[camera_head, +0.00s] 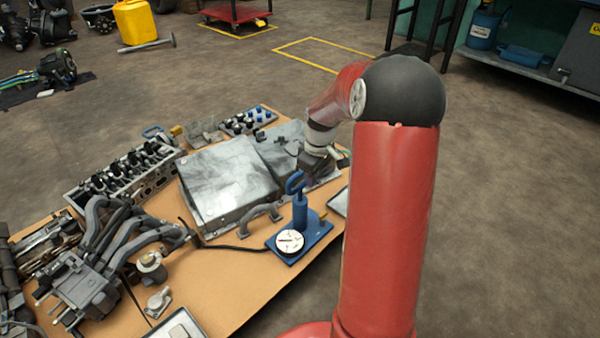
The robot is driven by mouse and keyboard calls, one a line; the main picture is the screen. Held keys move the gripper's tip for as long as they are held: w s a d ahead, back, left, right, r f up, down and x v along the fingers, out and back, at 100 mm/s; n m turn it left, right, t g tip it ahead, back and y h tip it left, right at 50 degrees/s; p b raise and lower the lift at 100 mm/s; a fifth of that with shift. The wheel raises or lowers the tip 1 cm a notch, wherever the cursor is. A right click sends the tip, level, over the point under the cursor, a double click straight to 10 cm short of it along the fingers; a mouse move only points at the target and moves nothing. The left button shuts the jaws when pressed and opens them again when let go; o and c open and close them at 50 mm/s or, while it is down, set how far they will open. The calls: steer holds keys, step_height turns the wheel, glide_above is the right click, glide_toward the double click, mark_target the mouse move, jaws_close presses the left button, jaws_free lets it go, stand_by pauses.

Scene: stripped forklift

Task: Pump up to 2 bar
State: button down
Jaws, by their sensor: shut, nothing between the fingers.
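A blue hand pump (300,211) stands upright on a blue base plate near the right edge of the brown table. Its loop handle (295,183) is at the top of the cylinder. A round white gauge (289,242) sits on the front of the base; its reading is too small to tell. A black hose runs left from the pump. My gripper (308,176) is shut and empty, close beside the pump handle at its upper right. I cannot tell whether it touches the handle. My red arm hides part of the table's right side.
A grey metal case (228,184) lies left of the pump, with a cylinder head (125,172) and a pipe manifold (95,270) farther left. Several small blue-topped parts (248,120) stand at the back. Bare table (235,280) shows in front.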

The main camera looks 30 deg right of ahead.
step_height(320, 180, up, 8)
steer(key=p, duration=0.1)
steer(key=shift+s+d+f+p, duration=0.2)
steer(key=shift+s+p, duration=0.1)
steer(key=shift+p, duration=0.1)
steer(key=shift+r, duration=0.1)
stand_by(1.6)
steer(key=w+r+p, duration=0.1)
steer(key=p, duration=0.1)
steer(key=w+a+r+p, duration=0.1)
steer(key=p, duration=0.2)
steer(key=shift+w+a, duration=0.3)
steer(key=shift+w, duration=0.05)
steer(key=shift+f, duration=0.1)
steer(key=f+b, duration=0.6)
steer(key=shift+w+a+f, duration=0.2)
steer(key=shift+w+f, duration=0.05)
steer(key=shift+f, duration=0.15)
